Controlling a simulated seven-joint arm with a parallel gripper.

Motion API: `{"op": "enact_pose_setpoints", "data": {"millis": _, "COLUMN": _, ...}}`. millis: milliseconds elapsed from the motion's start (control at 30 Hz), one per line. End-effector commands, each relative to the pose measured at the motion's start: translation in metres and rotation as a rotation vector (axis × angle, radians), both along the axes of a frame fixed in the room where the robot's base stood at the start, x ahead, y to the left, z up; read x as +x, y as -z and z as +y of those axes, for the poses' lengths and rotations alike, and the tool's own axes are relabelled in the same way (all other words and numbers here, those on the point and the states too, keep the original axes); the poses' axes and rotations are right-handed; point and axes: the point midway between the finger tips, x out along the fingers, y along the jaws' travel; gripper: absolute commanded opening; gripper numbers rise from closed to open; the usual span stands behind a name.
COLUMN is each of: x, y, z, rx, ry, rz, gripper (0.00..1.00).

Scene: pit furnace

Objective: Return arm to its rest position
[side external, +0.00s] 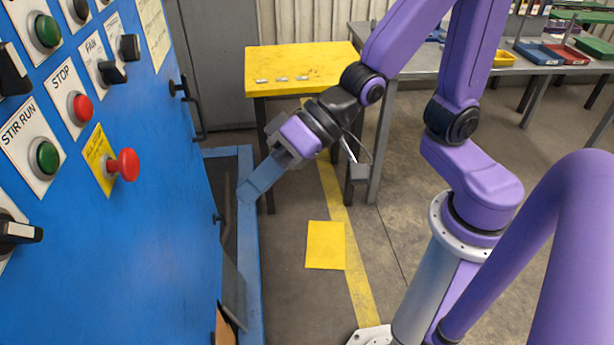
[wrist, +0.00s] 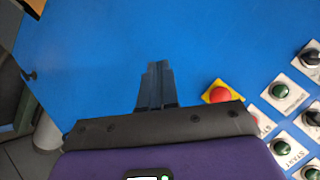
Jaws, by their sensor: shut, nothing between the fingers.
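My arm is purple with dark joints and reaches in from the right in the side external view. My gripper (side external: 252,191) points down and left toward the blue cabinet, in the air to the right of its panel. Its fingers are together with nothing between them. In the wrist view my gripper (wrist: 157,66) shows its closed fingers against the blue cabinet front (wrist: 90,50). I see no contact with the cabinet, though the exact gap is hard to tell.
The blue cabinet (side external: 120,260) carries a red emergency button (side external: 123,165), a STOP button (side external: 81,109), green buttons and black knobs. A yellow table (side external: 310,60) with several small pieces stands behind. A grey bench (side external: 440,62) with trays is at back right. A yellow floor sheet (side external: 325,245) lies below.

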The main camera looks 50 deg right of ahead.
Motion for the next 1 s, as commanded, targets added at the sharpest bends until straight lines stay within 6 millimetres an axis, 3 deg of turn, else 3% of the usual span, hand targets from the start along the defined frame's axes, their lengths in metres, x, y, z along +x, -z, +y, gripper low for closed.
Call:
{"op": "enact_pose_setpoints", "data": {"millis": 300, "x": -0.043, "y": 0.038, "z": -0.099, "rx": -0.566, "ry": -0.297, "rz": -0.099, "gripper": 0.00}}
{"op": "enact_pose_setpoints", "data": {"millis": 600, "x": -0.097, "y": 0.045, "z": -0.183, "rx": -0.910, "ry": -0.684, "rz": -0.057, "gripper": 0.00}}
{"op": "enact_pose_setpoints", "data": {"millis": 767, "x": -0.110, "y": 0.043, "z": -0.202, "rx": -0.971, "ry": -0.789, "rz": -0.034, "gripper": 0.00}}
{"op": "enact_pose_setpoints", "data": {"millis": 1000, "x": -0.112, "y": 0.043, "z": -0.205, "rx": -0.980, "ry": -0.807, "rz": -0.030, "gripper": 0.00}}
